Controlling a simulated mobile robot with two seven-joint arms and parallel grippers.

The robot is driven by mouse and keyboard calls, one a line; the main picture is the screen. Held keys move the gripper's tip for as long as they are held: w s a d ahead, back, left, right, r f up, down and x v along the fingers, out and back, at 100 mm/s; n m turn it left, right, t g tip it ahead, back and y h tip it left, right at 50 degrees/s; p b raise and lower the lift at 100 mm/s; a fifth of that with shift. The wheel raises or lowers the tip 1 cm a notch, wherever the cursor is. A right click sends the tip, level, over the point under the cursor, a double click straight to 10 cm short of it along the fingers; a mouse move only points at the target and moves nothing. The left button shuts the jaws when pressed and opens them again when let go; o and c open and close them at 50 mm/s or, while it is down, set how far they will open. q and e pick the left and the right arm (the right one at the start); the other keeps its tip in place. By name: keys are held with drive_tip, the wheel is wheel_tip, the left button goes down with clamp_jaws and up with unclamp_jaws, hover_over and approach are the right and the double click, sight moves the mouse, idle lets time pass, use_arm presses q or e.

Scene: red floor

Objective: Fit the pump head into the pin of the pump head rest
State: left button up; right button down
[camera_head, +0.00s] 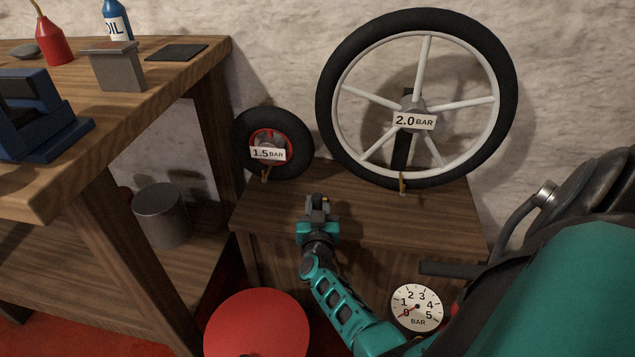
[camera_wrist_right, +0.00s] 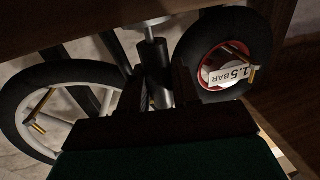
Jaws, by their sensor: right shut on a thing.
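My right gripper (camera_head: 318,212) is over the wooden cabinet top, in front of the gap between the two wheels. It is shut on a small grey piece, which I take to be the pump head (camera_head: 317,202); its shape is mostly hidden. In the right wrist view, a dark cylinder with a thin metal rod (camera_wrist_right: 152,62) shows just past the gripper's dark body, and the fingertips are hard to make out. I cannot clearly pick out the pump head rest or its pin. My left gripper is not in view.
A small wheel marked 1.5 BAR (camera_head: 290,129) and a large wheel marked 2.0 BAR (camera_head: 345,110) stand on the cabinet (camera_head: 440,215) against the wall. A round gauge (camera_head: 417,315) and a red disc (camera_head: 245,315) are in front. A workbench (camera_head: 170,85) is at left.

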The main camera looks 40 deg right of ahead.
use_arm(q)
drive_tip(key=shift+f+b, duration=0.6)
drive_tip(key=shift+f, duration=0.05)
use_arm(e)
drive_tip(key=shift+f, duration=0.8)
drive_tip(key=c, duration=0.7)
unclamp_jaws()
drive_tip(key=shift+c, duration=0.2)
